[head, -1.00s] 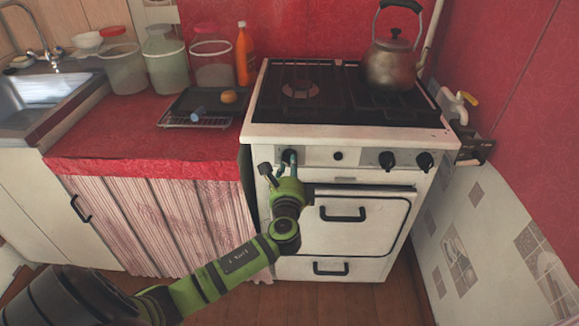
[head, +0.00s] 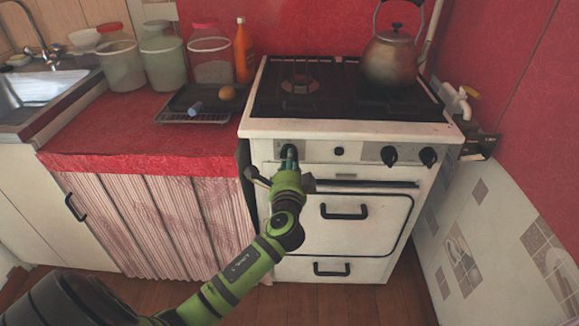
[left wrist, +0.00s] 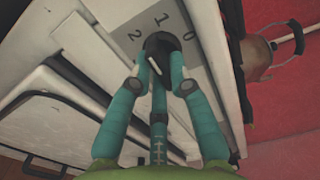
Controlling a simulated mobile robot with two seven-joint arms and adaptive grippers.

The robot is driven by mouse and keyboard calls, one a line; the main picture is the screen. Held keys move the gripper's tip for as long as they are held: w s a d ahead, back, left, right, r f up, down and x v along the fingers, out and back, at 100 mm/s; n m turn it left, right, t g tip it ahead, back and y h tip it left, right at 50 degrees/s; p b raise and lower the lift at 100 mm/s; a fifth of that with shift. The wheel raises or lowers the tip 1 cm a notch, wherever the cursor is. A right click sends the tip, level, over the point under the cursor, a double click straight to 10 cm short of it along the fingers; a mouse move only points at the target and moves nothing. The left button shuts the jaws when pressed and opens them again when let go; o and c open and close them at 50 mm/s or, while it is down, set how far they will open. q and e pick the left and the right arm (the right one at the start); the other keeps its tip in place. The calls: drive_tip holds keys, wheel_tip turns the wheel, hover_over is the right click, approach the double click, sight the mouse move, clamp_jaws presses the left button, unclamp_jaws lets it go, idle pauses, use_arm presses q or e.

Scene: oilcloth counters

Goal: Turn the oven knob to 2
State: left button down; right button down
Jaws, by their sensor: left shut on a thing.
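The oven knob (head: 289,150) is the black one at the left end of the white stove's front panel. My left gripper (head: 290,158) reaches up to it from below and is shut on it. In the left wrist view the teal fingers (left wrist: 161,71) press on both sides of the black knob (left wrist: 158,43). The printed 2 (left wrist: 134,34), 1 (left wrist: 160,18) and 0 (left wrist: 187,37) show around it on a grey plate. A pale line shows on the knob, but I cannot tell which number it indicates. My right gripper is not in view.
Two more black knobs (head: 408,155) sit at the panel's right. The oven door handle (head: 343,211) is below. A kettle (head: 394,58) stands on the stove top. A dark tray (head: 180,103) lies on the red counter (head: 110,130) at the left.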

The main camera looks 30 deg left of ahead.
use_arm(q)
drive_tip(key=shift+r+n+b, duration=0.1)
drive_tip(key=shift+n+b, duration=1.1)
drive_tip(key=shift+n, duration=1.8)
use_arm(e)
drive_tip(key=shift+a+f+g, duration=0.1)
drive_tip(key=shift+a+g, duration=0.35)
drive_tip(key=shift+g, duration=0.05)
use_arm(q)
drive_tip(key=c, duration=1.1)
unclamp_jaws()
drive_tip(key=shift+c, duration=0.2)
